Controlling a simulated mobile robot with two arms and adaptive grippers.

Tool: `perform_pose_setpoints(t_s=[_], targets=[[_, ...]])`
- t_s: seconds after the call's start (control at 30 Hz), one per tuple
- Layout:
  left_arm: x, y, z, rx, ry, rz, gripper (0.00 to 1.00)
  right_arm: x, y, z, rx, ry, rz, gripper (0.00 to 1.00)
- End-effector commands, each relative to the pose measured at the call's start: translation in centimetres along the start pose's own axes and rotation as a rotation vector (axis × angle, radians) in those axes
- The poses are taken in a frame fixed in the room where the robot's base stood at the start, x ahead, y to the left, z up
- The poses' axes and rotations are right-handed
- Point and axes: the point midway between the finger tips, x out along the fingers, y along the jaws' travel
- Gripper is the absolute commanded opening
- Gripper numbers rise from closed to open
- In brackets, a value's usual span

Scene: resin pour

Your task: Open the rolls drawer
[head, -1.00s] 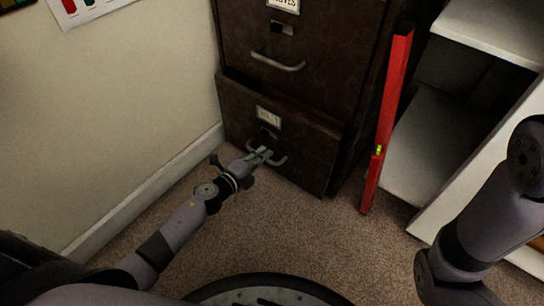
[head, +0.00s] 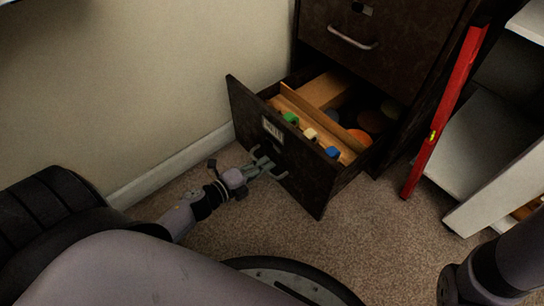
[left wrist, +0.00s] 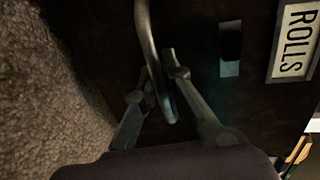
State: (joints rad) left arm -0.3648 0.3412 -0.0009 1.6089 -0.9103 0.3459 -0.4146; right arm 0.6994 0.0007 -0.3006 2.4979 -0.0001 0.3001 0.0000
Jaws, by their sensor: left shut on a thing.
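The rolls drawer (head: 296,181) is the bottom drawer of a dark brown filing cabinet (head: 400,50). In the head view it stands well out from the cabinet, with its inside showing. Its label (left wrist: 295,42) reads ROLLS in the left wrist view. My left gripper (head: 266,166) is shut on the drawer's curved metal handle (head: 282,174). The handle also shows between the fingers in the left wrist view (left wrist: 150,45). My right gripper is not in view; only part of my right arm shows at the lower right.
Inside the drawer are wooden pieces (head: 325,90), round orange items (head: 360,137) and green, cream and blue-ended items (head: 332,152). A red spirit level (head: 446,110) leans right of the cabinet, beside a white shelf (head: 475,140). A wall stands left; carpet before the drawer is clear.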

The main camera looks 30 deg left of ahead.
Motion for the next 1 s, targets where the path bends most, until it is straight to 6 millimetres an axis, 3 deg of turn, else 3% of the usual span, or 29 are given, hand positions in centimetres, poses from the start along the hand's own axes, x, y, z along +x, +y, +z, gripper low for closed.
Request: perform_pose_setpoints(t_s=[0.2,0.57,0.6,0.9,1.0], targets=[[-1.04,0.28,-0.01,-0.001,-0.001,0.001,0.0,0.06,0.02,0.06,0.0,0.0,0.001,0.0],[-1.11,0.29,0.01,-0.001,-0.001,0.001,0.0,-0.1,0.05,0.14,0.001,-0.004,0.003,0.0],[-1.11,0.29,0.01,-0.001,-0.001,0.001,0.1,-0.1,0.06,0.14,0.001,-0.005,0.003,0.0],[-1.09,0.25,0.01,0.0,-0.001,0.0,0.29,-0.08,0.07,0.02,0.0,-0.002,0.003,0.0],[-1.08,0.24,0.01,0.0,-0.001,0.0,0.29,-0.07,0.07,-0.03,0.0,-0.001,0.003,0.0]])
